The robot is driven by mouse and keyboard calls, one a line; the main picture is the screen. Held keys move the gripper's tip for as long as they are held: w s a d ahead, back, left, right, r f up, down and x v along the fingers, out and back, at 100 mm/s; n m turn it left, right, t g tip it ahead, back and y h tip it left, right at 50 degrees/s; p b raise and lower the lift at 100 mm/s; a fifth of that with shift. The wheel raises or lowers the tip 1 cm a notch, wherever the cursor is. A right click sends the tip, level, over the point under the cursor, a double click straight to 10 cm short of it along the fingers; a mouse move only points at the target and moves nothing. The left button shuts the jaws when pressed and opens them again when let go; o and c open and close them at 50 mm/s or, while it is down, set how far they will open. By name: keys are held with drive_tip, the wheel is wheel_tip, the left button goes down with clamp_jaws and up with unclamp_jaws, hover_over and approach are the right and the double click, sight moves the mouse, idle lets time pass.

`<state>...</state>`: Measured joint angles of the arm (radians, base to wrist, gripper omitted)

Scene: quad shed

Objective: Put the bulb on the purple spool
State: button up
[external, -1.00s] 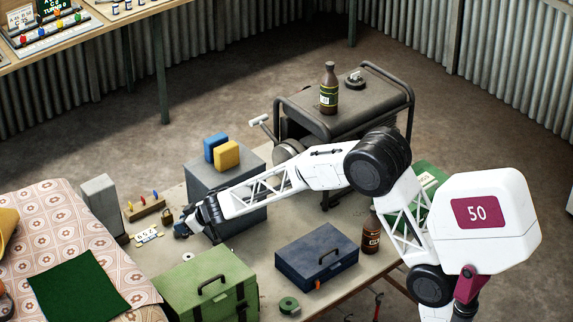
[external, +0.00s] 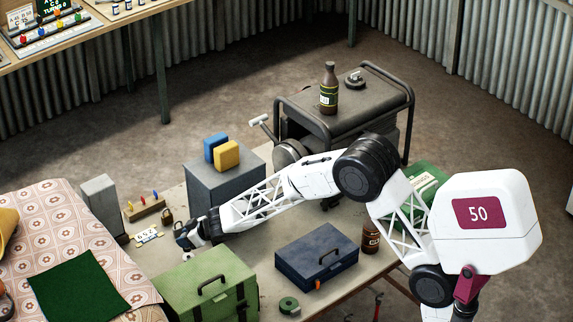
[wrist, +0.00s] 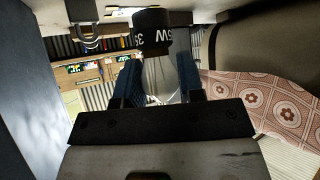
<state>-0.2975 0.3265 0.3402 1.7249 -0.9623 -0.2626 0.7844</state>
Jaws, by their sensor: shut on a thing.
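In the wrist view my gripper (wrist: 160,80) has its two blue fingers shut on the bulb (wrist: 152,30), which shows a black base with white lettering and thin wires or clear glass between the fingers. In the external view my gripper (external: 184,240) is low over the table, between the grey box and the green case, near some small number cards. The bulb cannot be made out in the external view. I see no purple spool in either view.
A grey box (external: 222,195) bears blue and yellow blocks. A padlock (external: 167,216), number cards (external: 147,236) and a peg rack (external: 145,207) lie near my gripper. A green case (external: 205,283) and navy case (external: 317,262) stand in front. Patterned cloth (external: 60,215) is at left.

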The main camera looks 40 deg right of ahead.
drive_tip(key=shift+f, duration=1.6)
drive_tip(key=shift+f, duration=0.1)
drive_tip(key=o, duration=0.9)
drive_tip(key=shift+v, duration=6.1)
